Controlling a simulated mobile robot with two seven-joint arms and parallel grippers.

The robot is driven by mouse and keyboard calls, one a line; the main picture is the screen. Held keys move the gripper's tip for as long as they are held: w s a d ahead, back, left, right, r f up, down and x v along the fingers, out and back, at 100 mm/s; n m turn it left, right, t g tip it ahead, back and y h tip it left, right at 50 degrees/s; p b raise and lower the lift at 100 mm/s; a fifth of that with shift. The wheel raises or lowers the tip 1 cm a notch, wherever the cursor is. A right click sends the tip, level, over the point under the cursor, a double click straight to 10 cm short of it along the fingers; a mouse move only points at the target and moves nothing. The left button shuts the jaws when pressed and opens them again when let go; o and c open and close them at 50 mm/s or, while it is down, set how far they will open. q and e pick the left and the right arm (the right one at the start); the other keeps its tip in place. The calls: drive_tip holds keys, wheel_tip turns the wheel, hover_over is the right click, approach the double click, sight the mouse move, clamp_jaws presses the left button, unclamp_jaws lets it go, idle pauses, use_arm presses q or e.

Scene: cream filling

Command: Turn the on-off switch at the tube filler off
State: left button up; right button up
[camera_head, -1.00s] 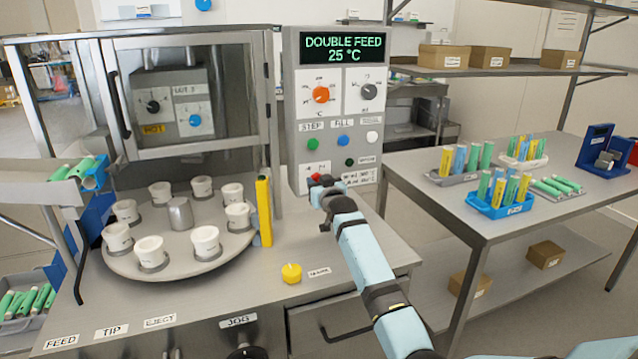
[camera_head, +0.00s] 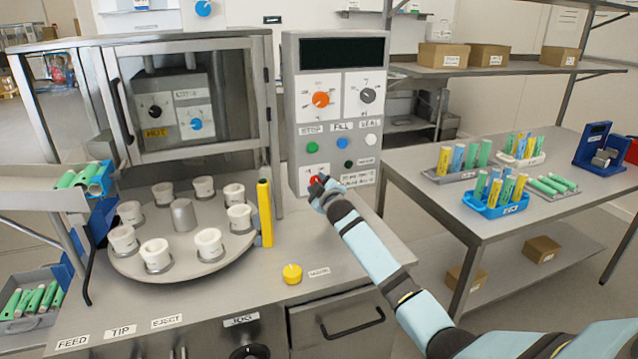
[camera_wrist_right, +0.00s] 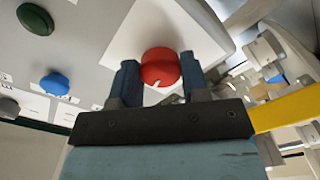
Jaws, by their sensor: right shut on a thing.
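The tube filler's control panel (camera_head: 335,110) stands upright behind the turntable, and its display (camera_head: 343,51) is dark. The red on-off switch (camera_head: 313,180) is low on the panel at its left. In the right wrist view the red knob (camera_wrist_right: 160,67) has a white pointer mark and sits between the two fingers. My right gripper (camera_head: 322,186) is at this knob, shut on it, and partly hides it in the head view. In the right wrist view the gripper (camera_wrist_right: 158,80) has a finger on each side of the knob. My left gripper is not in view.
The turntable (camera_head: 140,268) with several white cups is left of the panel. A yellow upright bar (camera_head: 265,213) and a yellow button (camera_head: 292,273) are close by. A side table (camera_head: 425,200) with tube racks stands at the right.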

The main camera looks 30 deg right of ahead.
drive_tip(key=shift+n, duration=0.9)
drive_tip(key=o, duration=0.9)
drive_tip(key=v, duration=1.4)
drive_tip(key=shift+d, duration=0.1)
drive_tip(key=shift+f, duration=0.1)
